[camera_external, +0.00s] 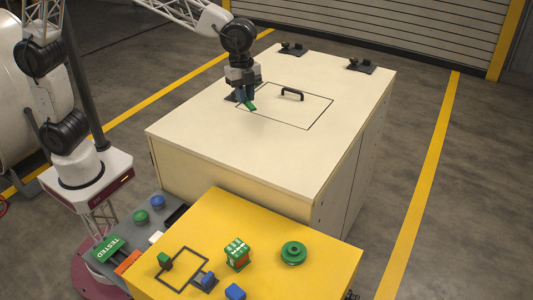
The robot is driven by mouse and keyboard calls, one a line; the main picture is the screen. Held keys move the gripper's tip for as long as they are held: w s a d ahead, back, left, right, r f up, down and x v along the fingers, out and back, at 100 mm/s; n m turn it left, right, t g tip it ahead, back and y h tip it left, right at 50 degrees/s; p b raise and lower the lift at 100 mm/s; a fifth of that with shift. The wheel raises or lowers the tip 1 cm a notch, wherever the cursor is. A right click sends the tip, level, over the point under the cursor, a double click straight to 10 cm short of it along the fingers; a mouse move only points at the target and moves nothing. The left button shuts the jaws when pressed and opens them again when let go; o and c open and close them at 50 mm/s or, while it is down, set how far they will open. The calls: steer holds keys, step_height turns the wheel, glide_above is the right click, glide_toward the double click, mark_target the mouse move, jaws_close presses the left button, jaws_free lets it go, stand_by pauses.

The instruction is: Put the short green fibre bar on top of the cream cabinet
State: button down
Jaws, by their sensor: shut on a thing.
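The cream cabinet (203,138) stands in the middle of the view, with a flat top that carries a black handle inside an outlined square. My gripper (246,101) is over the left part of the cabinet top, pointing down. It is shut on a small green bar (251,106), which sticks out below the fingers at a tilt. The bar is close to the cabinet top; I cannot tell whether it touches it.
The black handle (292,93) rises just right of my gripper. Black fittings (361,66) sit along the cabinet's far edge. A yellow table (318,262) in front holds a green-and-white block (237,253), a green round part (293,252) and blue pieces. The cabinet's near top is clear.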

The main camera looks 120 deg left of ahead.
steer(key=w+a+m, duration=0.1)
steer(key=a+m, duration=0.2)
steer(key=a, duration=1.3)
steer(key=m+g, duration=0.1)
steer(key=m, duration=0.6)
glide_above(292, 79)
step_height(292, 79, down, 3)
steer(key=shift+h, duration=0.4)
steer(key=f, duration=0.5)
steer(key=shift+s+a, duration=0.15)
steer(key=shift+a, duration=0.15)
steer(key=shift+f, duration=2.5)
steer(key=shift+f, duration=0.1)
steer(key=shift+f, duration=2.4)
